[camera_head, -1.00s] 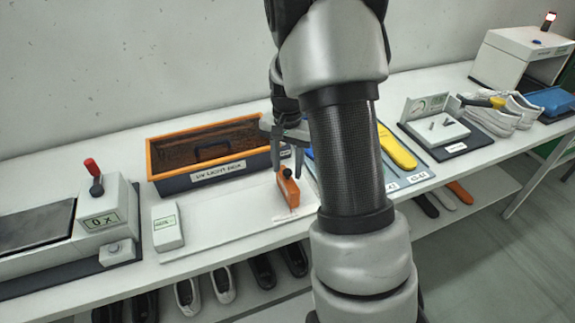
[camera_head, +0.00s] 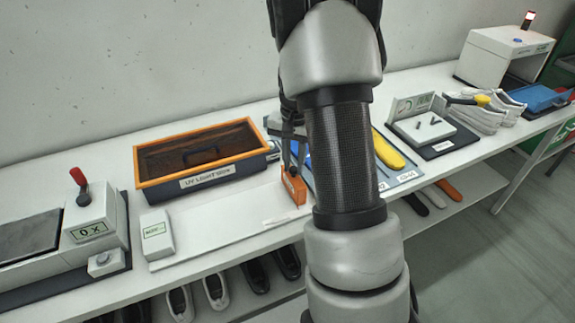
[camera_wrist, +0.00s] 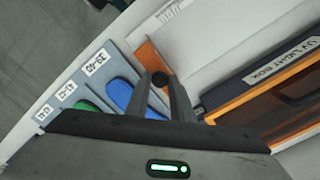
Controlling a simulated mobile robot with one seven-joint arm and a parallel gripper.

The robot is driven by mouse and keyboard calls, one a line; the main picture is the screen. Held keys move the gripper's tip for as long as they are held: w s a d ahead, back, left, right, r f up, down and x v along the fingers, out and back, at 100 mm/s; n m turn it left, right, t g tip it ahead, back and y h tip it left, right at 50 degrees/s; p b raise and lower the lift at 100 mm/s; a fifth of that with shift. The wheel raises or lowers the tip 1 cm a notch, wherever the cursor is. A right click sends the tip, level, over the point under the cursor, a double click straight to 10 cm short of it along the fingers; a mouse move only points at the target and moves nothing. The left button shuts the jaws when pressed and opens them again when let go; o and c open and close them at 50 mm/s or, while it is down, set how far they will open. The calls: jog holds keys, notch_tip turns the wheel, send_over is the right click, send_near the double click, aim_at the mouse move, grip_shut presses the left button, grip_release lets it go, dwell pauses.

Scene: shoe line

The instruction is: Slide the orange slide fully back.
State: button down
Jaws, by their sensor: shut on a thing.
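The orange slide (camera_head: 294,188) stands upright at the right end of a long white board (camera_head: 210,234) in the head view. In the wrist view part of the orange slide (camera_wrist: 152,58) shows just past my fingertips, with a round black knob (camera_wrist: 160,77) between them. My gripper (camera_head: 292,168) is over the top of the slide, its fingers shut on the knob. My arm hides some of the area right of the slide.
An orange-rimmed UV light box (camera_head: 222,180) stands behind the board. A small white labelled device (camera_head: 156,235) is at the board's left end. A blue-grey size tray (camera_head: 402,175) with coloured insoles lies to the right. The board left of the slide is mostly clear.

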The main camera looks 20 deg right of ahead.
jog(key=shift+d+r, duration=0.1)
jog(key=shift+d, duration=0.15)
jog(key=c, duration=1.5)
grip_release()
jog(key=shift+c, duration=0.2)
jog(key=shift+r, duration=0.4)
notch_tip(320, 180, up, 17)
jog(key=p, duration=0.1)
jog(key=shift+f, duration=0.2)
